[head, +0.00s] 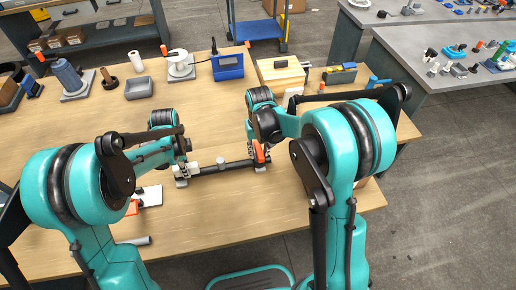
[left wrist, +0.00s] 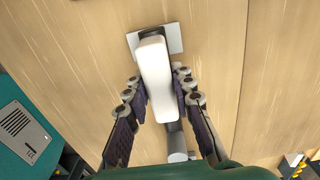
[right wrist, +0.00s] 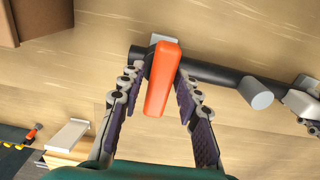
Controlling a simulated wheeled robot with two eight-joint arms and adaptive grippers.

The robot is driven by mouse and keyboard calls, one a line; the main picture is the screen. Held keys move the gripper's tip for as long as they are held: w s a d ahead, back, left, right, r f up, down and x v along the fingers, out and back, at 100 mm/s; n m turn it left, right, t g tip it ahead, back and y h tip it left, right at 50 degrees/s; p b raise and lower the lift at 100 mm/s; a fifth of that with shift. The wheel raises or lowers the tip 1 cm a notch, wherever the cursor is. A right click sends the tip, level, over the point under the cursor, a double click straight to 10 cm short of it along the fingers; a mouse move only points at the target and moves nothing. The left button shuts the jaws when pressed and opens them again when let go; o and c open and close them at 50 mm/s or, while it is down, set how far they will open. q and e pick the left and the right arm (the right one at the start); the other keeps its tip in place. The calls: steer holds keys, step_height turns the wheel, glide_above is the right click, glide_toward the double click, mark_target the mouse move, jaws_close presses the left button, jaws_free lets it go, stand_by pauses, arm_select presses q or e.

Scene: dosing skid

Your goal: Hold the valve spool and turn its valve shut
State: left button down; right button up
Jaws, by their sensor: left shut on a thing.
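The valve spool (head: 228,168) is a dark pipe lying across the front of the wooden table, with a grey stub (right wrist: 256,93) near its middle. Its right end carries an orange valve handle (right wrist: 162,80), also visible in the head view (head: 259,153). A white handle (left wrist: 155,75) is at its left end. My left gripper (left wrist: 155,85) is shut on the white handle, a finger along each side. My right gripper (right wrist: 160,85) is open, with its fingers on either side of the orange handle and gaps beside it. The handle points along the fingers, across the pipe.
A blue box (head: 228,67), a white spool on a base (head: 180,66), a grey bin (head: 138,88) and a wooden box (head: 281,72) stand towards the table's back. A white plate (head: 150,195) lies at front left.

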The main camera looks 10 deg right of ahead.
steer(key=shift+o, duration=1.3)
steer(key=shift+r, duration=3.55)
arm_select(q)
steer(key=c, duration=1)
jaws_free()
